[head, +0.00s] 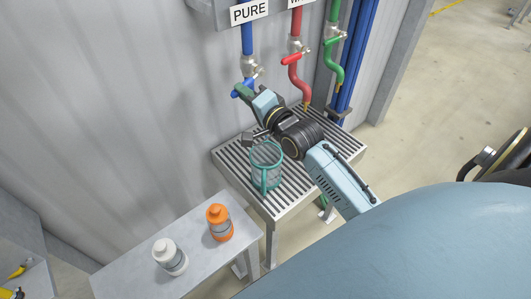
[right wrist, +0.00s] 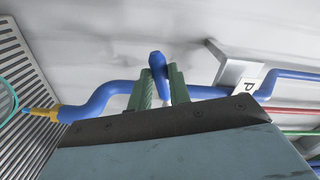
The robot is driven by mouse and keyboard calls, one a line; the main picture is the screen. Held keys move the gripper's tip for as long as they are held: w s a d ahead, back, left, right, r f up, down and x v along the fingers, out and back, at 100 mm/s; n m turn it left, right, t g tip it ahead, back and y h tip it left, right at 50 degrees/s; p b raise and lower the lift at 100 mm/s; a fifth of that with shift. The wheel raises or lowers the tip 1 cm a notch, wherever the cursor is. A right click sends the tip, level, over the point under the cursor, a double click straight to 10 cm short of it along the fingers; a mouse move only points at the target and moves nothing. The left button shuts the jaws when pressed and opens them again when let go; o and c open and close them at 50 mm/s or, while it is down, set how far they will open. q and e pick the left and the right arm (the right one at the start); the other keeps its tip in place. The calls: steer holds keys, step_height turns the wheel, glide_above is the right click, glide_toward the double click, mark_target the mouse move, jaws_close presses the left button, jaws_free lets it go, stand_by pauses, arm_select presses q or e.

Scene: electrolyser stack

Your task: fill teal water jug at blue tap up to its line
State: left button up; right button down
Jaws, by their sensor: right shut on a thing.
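The blue tap (head: 247,40) comes down the wall under the PURE sign. My right gripper (head: 243,91) is shut on its blue handle; in the right wrist view the handle (right wrist: 157,64) sits between the two green fingers. The blue spout (right wrist: 85,107) ends in a yellow nozzle with a blue tip, close to the teal rim (right wrist: 5,92). The teal jug (head: 265,167) stands upright on the slatted stand, below my right wrist. My gripper hides the spout in the head view. I cannot make out the water level or the line. My left gripper is not in view.
Red (head: 299,75) and green (head: 336,61) taps hang to the right of the blue one. The slatted stand (head: 235,161) has bare room around the jug. An orange bottle (head: 219,223) and a white bottle (head: 170,257) stand on a grey table (head: 130,275) nearer me.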

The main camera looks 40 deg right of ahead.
steer(key=shift+f, duration=0.15)
steer(key=f+n, duration=0.1)
steer(key=n, duration=0.1)
steer(key=d+f+n, duration=0.1)
steer(key=n, duration=0.1)
steer(key=shift+d+f+b, duration=0.1)
steer(key=shift+d+b, duration=0.1)
steer(key=shift+b, duration=0.15)
steer(key=shift+w+d+f+n, duration=0.1)
steer(key=shift+d+f+n, duration=0.3)
steer(key=shift+n, duration=0.7)
stand_by(6.0)
